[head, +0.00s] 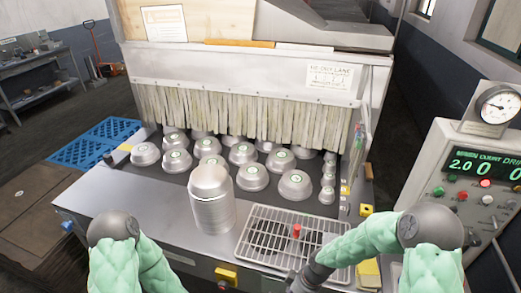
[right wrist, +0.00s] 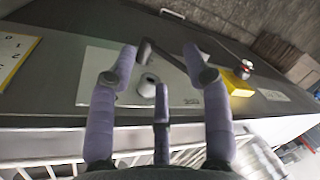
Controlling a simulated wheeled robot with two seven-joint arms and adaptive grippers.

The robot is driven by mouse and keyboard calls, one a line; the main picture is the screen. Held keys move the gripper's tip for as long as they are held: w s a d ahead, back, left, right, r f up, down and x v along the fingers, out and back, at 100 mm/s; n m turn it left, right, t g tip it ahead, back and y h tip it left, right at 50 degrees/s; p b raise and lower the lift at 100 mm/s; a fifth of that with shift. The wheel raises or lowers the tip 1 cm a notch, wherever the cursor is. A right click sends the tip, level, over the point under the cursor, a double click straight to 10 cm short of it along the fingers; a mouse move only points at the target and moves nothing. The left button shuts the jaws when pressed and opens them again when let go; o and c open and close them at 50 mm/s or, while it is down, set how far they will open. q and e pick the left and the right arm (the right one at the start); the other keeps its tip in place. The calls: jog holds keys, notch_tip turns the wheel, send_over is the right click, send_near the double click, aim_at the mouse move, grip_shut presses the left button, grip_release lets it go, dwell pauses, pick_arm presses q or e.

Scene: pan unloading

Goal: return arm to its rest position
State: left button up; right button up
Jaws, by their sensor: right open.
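My right arm (head: 350,245), in a green padded sleeve, reaches in from the right in the head view. Its dark wrist end is at the bottom edge beside the wire rack, and its fingers are not clear there. In the right wrist view my right gripper (right wrist: 155,85) has its purple-grey fingers spread, with nothing between them. A small grey round piece (right wrist: 148,88) on a pale plate shows beyond the fingers. My left arm (head: 135,262) shows only its sleeve and a dark joint at the lower left; the left gripper is out of frame.
A stack of silver pans (head: 211,205) stands on the steel counter, left of the wire rack (head: 262,252) with a red knob (head: 297,231). Several upturned pans lie before the strip curtain (head: 240,112). A control box (head: 465,165) stands at the right. A yellow block (right wrist: 237,84) is near the gripper.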

jog(key=s+f+m, duration=1.1)
jog(key=s, duration=0.3)
notch_tip(320, 180, down, 8)
jog(key=w+a+n+t+b, duration=0.1)
jog(key=w+b, duration=0.1)
jog(key=b, duration=0.7)
jog(key=shift+w+a+y, duration=0.15)
jog(key=shift+y, duration=0.15)
jog(key=shift+o, duration=0.2)
jog(key=shift+r, duration=0.1)
